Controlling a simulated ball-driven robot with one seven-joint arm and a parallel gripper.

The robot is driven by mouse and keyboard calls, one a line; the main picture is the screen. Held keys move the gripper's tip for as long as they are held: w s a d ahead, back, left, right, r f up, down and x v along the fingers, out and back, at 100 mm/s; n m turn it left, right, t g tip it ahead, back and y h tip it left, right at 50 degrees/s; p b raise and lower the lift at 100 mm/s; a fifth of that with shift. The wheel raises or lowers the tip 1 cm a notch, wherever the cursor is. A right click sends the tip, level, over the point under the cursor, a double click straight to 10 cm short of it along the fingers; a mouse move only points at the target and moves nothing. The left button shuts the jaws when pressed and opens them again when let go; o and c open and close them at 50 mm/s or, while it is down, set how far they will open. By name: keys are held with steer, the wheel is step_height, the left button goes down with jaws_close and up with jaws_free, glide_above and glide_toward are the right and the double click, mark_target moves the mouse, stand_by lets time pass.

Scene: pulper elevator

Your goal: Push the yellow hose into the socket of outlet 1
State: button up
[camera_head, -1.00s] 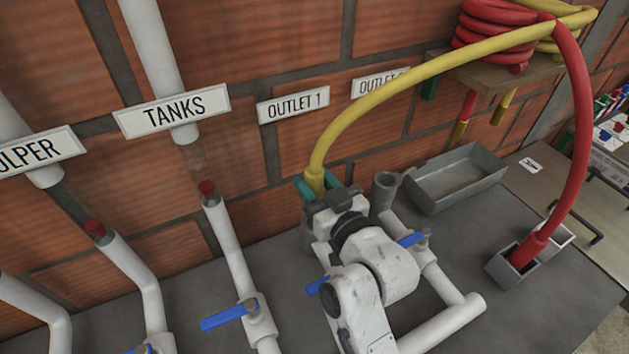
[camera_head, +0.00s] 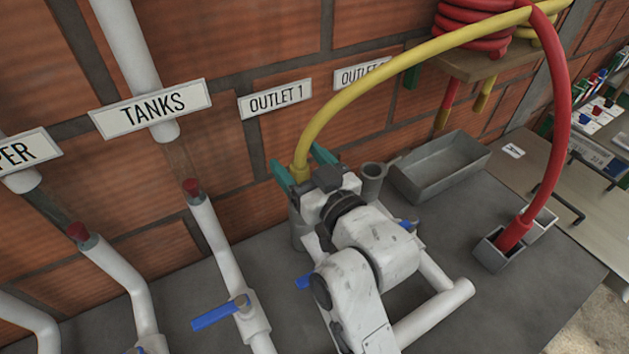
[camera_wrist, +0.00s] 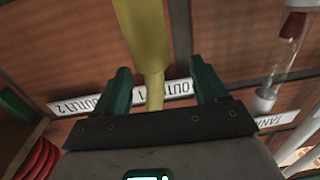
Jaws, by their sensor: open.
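The yellow hose (camera_head: 385,68) arches from the upper right down to its end at my gripper, below the OUTLET 1 sign (camera_head: 275,99). My gripper (camera_head: 303,166) is open, with a green finger on each side of the hose end and gaps showing. In the wrist view the hose (camera_wrist: 145,35) comes down between the open fingers (camera_wrist: 161,88) to a narrower end. A grey upright pipe (camera_head: 298,232) stands under the hose end, partly covered by my gripper. The joint between hose and socket is hidden, so I cannot tell how deep the hose sits.
Another grey socket (camera_head: 373,182) stands just right of my gripper, before a grey tray (camera_head: 440,165). The red hose (camera_head: 560,130) ends in a grey holder (camera_head: 489,250). White pipes with blue valve handles (camera_head: 220,312) stand at left. The brick wall is close behind.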

steer(key=s+d+r+b, duration=0.1)
steer(key=s+d+r, duration=0.2)
steer(key=s+r, duration=0.5)
steer(key=s, duration=0.4)
steer(key=shift+s+d+r, duration=0.2)
steer(key=shift+d+r, duration=0.05)
steer(key=shift+d, duration=0.05)
